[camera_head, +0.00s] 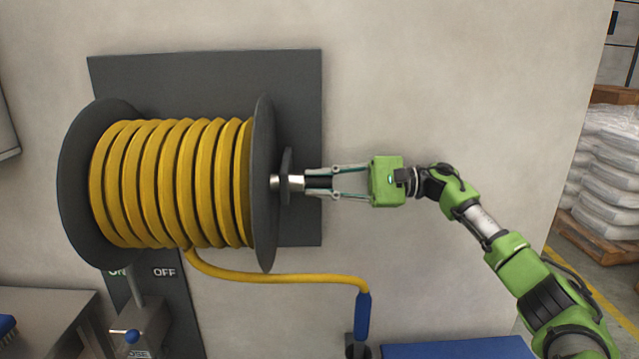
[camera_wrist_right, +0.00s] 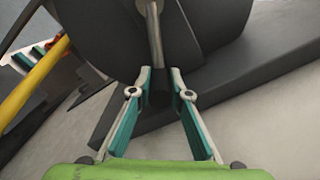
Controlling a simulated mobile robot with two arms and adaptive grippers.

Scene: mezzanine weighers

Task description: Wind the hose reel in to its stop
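The hose reel has dark flanges (camera_head: 264,185) and a drum wound with yellow hose (camera_head: 170,185). A free length of hose (camera_head: 275,278) runs from under the drum to a blue nozzle (camera_head: 362,316), which hangs down at a dark holder. The crank (camera_head: 287,175) is a dark arm on a silver shaft at the reel's right side. My right gripper (camera_head: 308,182) comes from the right, its fingers closed about the crank's dark handle. In the right wrist view the handle (camera_wrist_right: 158,97) sits between the fingertips (camera_wrist_right: 160,80). My left gripper is not in view.
A dark wall plate (camera_head: 205,75) backs the reel. A blue surface (camera_head: 458,348) lies at bottom right. Pallets of white sacks (camera_head: 608,165) stand beyond the wall's edge.

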